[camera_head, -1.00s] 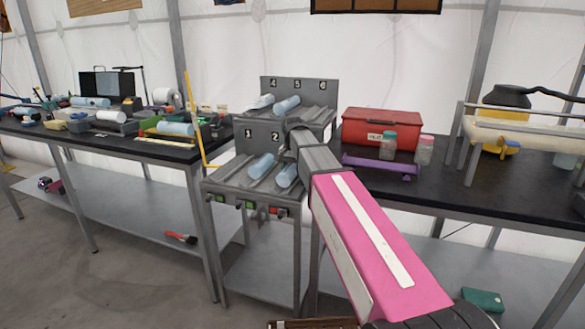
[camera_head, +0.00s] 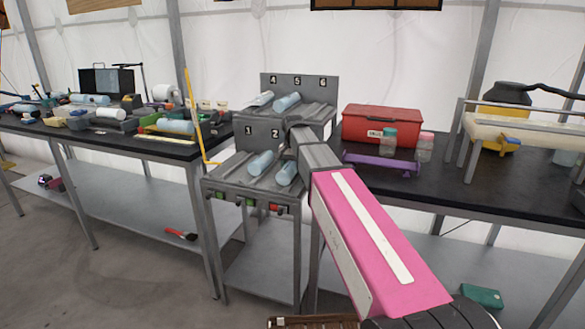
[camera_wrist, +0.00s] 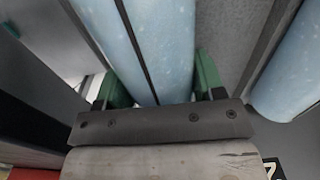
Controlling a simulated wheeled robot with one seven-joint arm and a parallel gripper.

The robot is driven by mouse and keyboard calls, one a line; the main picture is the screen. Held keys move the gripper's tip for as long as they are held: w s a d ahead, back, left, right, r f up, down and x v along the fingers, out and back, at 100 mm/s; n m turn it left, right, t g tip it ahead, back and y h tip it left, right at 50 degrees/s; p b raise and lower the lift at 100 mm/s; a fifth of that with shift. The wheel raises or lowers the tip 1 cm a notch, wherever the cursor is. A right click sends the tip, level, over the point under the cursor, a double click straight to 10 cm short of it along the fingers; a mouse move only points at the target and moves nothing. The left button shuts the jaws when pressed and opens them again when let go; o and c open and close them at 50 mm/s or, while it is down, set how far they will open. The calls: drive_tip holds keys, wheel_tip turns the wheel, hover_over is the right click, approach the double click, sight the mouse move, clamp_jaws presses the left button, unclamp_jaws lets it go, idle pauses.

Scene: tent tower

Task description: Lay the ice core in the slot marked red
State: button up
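My gripper (camera_wrist: 162,88) has a green finger on each side of a pale blue ice core (camera_wrist: 160,40), which has a dark line along it. The fingers look closed against it.
A red box (camera_head: 381,127), jars (camera_head: 388,143) and a purple holder (camera_head: 381,163) stand close on the right. The left table (camera_head: 100,132) is cluttered.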

drive_tip(key=o, duration=0.5)
drive_tip(key=shift+r, duration=0.1)
wheel_tip(320, 180, up, 11)
drive_tip(key=shift+f, duration=0.2)
idle(0.5)
